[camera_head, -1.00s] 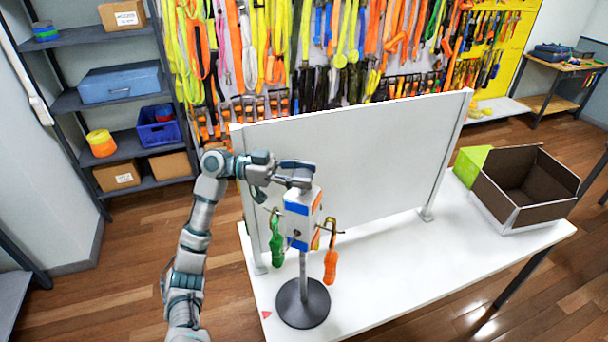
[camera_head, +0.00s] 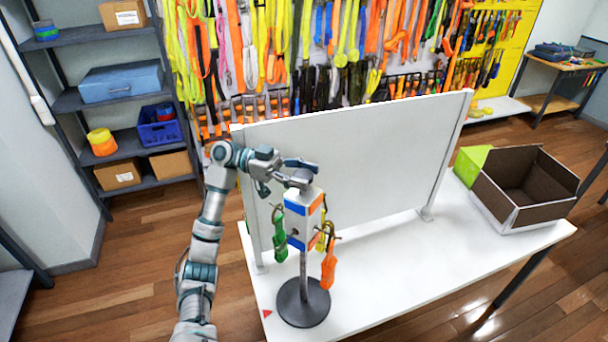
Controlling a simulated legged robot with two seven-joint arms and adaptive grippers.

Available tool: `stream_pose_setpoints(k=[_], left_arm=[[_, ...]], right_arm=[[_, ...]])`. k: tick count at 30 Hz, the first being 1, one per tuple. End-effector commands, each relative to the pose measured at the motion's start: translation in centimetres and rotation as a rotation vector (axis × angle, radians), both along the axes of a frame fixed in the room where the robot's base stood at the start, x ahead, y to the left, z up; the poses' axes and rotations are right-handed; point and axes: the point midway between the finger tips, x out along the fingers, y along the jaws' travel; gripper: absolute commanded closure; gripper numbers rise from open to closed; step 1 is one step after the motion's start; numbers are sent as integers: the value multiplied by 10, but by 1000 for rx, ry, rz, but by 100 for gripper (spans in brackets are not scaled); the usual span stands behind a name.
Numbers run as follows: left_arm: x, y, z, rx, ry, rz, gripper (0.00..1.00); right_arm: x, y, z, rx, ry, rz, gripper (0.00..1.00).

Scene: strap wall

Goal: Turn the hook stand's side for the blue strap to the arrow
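The hook stand (camera_head: 303,303) has a round dark base, a thin post and a white block with orange and blue bands at the top. A green strap (camera_head: 280,240) hangs on its left side and an orange strap (camera_head: 328,268) on its right. A bit of a yellow strap (camera_head: 321,241) shows behind the block's right edge. I see no blue strap; the block's far side is hidden. A small red arrow (camera_head: 267,313) lies on the table left of the base. My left gripper (camera_head: 300,177) appears shut on the top of the stand. My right gripper is out of view.
A white panel (camera_head: 360,165) stands upright on the white table (camera_head: 400,270) right behind the hook stand. An open brown box (camera_head: 525,190) and a green box (camera_head: 470,163) are at the table's right end. The table's front right is clear.

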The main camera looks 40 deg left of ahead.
Motion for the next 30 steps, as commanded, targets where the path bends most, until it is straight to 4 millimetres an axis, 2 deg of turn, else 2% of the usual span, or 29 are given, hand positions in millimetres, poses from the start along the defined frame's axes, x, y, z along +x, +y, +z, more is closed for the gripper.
stream_pose_setpoints(k=[11,14,17,24,30], left_arm=[[-1,0,1,0,-1,0,26],[-3,7,1,1,-1,1,26],[-6,23,1,0,0,2,26],[-19,78,0,-4,1,3,26],[-26,110,-1,-3,1,2,26]], right_arm=[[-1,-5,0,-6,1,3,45],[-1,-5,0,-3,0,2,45],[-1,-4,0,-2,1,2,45],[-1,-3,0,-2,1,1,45],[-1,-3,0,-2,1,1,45]])
